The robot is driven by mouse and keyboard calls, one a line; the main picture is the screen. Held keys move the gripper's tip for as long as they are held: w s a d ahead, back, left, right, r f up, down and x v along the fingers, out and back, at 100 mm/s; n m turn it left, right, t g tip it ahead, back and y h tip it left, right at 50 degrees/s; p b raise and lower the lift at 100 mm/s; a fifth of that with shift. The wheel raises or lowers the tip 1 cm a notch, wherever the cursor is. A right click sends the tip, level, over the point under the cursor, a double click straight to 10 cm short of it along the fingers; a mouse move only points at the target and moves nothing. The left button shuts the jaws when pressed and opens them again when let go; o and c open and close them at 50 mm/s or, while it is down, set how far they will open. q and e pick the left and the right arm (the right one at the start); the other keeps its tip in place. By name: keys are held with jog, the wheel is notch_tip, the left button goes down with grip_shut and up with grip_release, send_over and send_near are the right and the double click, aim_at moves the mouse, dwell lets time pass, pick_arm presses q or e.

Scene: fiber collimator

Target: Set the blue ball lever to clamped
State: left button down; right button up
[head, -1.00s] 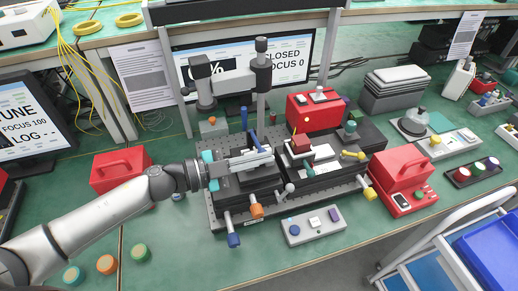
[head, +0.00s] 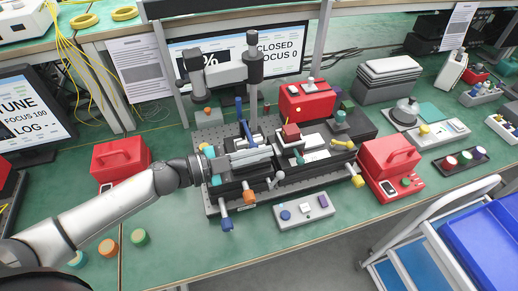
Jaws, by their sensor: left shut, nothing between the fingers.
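My left gripper (head: 269,151) is shut and empty, reaching in from the left over the black stage assembly on the grey breadboard (head: 214,207). A slim blue lever (head: 247,133) stands tilted just behind the gripper's fingers. A narrow blue upright part (head: 239,108) shows right by it. Whether the fingers touch the blue lever cannot be told, and the gripper hides part of the stage below. I cannot tell a ball on the blue lever clearly, or its clamp marking. My right gripper is not in view.
A lever with a pale ball (head: 280,175) stands at the stage front. An orange knob (head: 249,196) and a blue knob (head: 226,225) stick out forward. A grey post (head: 254,70) rises behind. Red boxes (head: 391,165) flank the setup.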

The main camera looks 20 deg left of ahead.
pick_arm(q)
jog(key=v, duration=0.9)
jog(key=shift+s+r, duration=0.15)
jog(key=shift+s, duration=0.35)
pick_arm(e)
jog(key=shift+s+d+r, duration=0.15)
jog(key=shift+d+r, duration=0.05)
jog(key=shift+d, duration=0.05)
